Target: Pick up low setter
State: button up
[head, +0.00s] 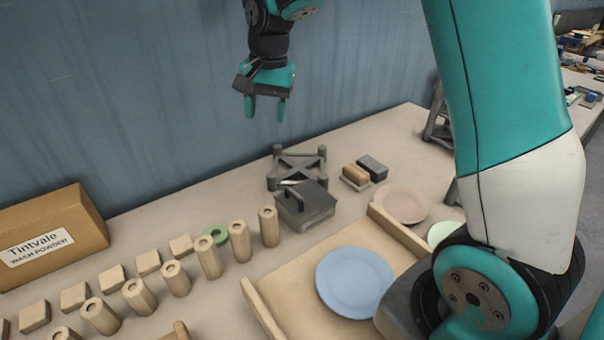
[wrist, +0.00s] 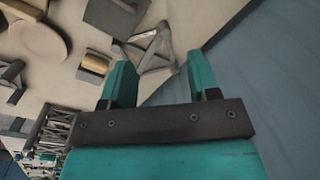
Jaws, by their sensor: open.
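The low setter looks to be the squat grey frame with crossed bars (head: 297,167), standing on the table near the blue wall, behind a grey box with a handle. My gripper (head: 266,111) is open and empty, with teal fingers pointing down. It hangs well above the table, up and left of the frame in the head view, and does not touch it. The open fingers also show in the wrist view (wrist: 158,58).
The grey box (head: 305,207) stands close in front of the frame. A sponge (head: 355,174) and dark block lie to its right. Wooden pegs (head: 240,241), a wooden tray (head: 262,307) with a blue plate (head: 354,282) and a carton (head: 50,238) are nearer. Another grey frame (head: 436,124) stands right.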

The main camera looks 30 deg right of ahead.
jog(key=w+d+f+m+h+b, duration=0.1)
jog(key=w+d+f+m, duration=0.75)
jog(key=d, duration=0.25)
jog(key=p, duration=0.2)
send_over(290, 172)
jog(key=shift+g, duration=0.3)
jog(key=f, duration=1.1)
jog(key=shift+s+d+f, duration=0.1)
jog(key=shift+d+f, duration=0.2)
jog(key=shift+f, duration=0.1)
jog(key=shift+a+f+p, duration=0.2)
jog(key=shift+f+p, duration=0.9)
jog(key=shift+f, duration=1.8)
grip_shut()
